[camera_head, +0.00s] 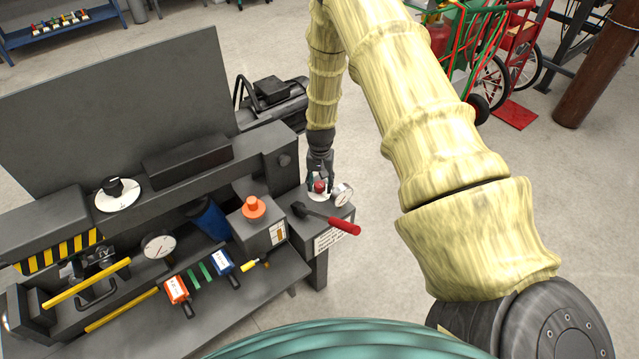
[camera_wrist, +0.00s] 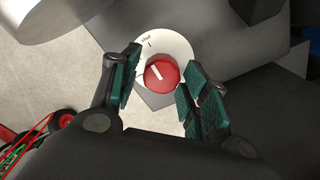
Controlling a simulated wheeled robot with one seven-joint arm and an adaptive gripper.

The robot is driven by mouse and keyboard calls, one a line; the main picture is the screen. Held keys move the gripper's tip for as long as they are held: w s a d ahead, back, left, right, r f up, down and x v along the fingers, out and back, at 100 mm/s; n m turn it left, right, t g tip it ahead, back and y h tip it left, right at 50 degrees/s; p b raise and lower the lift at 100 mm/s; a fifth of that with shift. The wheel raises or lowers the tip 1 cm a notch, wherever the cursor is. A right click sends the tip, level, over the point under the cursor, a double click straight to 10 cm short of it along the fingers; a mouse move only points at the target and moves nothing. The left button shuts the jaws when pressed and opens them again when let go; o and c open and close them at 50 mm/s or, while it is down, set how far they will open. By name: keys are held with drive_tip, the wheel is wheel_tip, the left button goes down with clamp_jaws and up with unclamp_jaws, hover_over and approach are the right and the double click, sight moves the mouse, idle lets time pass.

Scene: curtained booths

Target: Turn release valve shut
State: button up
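The release valve is a red round knob (camera_wrist: 168,80) with a white pointer mark, set on a white dial plate (camera_wrist: 178,45). The word "shut" and a tick are printed near the top left of the dial, and the pointer aims to the upper left. In the head view the knob (camera_head: 319,187) sits on the right end of the grey bench. My gripper (camera_wrist: 160,82) is open, its green-padded fingers on either side of the knob. A gap shows at the left finger; the right finger is close to the knob, contact unclear. My gripper also shows in the head view (camera_head: 320,178).
A pressure gauge (camera_head: 343,194) stands just right of the knob. A red-handled lever (camera_head: 343,225) lies in front. An orange button (camera_head: 254,207) is on a box to the left. A black motor (camera_head: 272,100) is behind.

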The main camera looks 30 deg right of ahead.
sight(320, 184)
drive_tip(key=shift+a, duration=0.1)
wheel_tip(320, 184, up, 12)
drive_tip(key=shift+f, duration=0.1)
idle(0.8)
idle(0.5)
